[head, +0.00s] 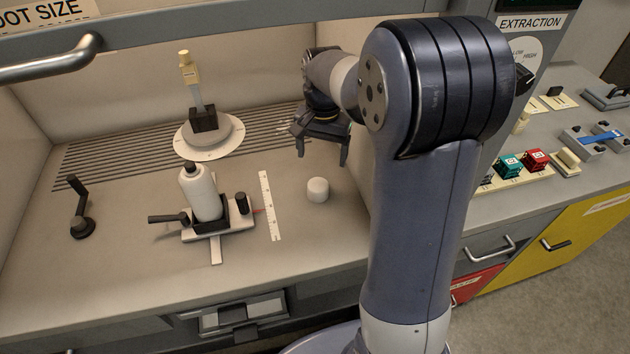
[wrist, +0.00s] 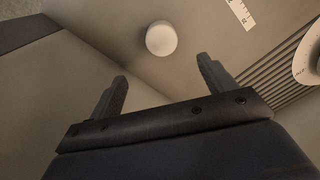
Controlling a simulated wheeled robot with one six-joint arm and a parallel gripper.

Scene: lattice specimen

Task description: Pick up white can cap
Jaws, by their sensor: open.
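The white can cap (head: 317,190) is a small pale cylinder on the bench floor, right of the ruler strip. It also shows in the wrist view (wrist: 161,39), beyond the fingertips and roughly between them sideways. My gripper (head: 322,156) is above and behind the cap in the head view, apart from it. In the wrist view my gripper (wrist: 162,72) has its two fingers spread wide, with nothing between them. A white spray can (head: 201,194) with a black top stands slightly tilted in a holder to the left.
A ruler strip (head: 269,205) lies between the cap and the can holder (head: 222,231). A round white turntable (head: 209,138) stands at the back, and a black lever (head: 81,211) at the left. The floor around the cap is clear.

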